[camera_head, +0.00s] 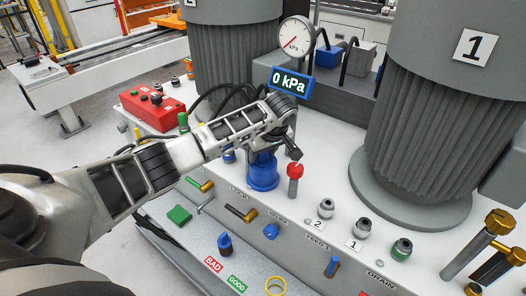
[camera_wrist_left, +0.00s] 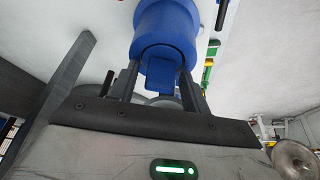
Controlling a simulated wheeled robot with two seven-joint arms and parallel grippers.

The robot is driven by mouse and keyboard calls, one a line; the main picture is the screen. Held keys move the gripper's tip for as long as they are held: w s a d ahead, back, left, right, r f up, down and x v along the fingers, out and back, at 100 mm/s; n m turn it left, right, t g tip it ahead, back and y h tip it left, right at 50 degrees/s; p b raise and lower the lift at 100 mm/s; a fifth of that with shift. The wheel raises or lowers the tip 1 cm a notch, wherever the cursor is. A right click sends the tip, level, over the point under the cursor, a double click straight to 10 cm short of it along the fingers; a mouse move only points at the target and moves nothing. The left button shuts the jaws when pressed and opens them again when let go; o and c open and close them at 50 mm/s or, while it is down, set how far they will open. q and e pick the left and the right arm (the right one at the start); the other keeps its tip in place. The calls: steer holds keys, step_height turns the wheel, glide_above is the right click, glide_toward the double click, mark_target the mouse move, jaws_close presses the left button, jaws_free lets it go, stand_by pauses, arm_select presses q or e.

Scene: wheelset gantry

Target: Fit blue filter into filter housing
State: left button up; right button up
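A blue cylinder with a wide foot, which looks like the filter housing (camera_head: 262,175), stands on the white panel below my left gripper (camera_head: 270,148). In the left wrist view the round blue body (camera_wrist_left: 165,28) lies straight ahead. A smaller blue block (camera_wrist_left: 161,72), perhaps the filter's grip, shows between the two dark fingers of the left gripper (camera_wrist_left: 160,82). The fingers stand apart, with narrow gaps beside the block. Whether they touch it is unclear. Another blue part (camera_head: 225,245) stands in the front tray near the BAD and GOOD labels. My right gripper is not seen.
A red-topped valve (camera_head: 295,171) stands close to the right of the housing. A gauge (camera_head: 295,33) and a 0 kPa display (camera_head: 291,81) are behind. A large grey tank (camera_head: 425,130) stands right. A red control box (camera_head: 152,109) is left. Numbered fittings line the panel.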

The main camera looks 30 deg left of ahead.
arm_select(q)
steer(key=b+v, duration=0.1)
steer(key=v, duration=1.1)
steer(key=shift+r, duration=0.2)
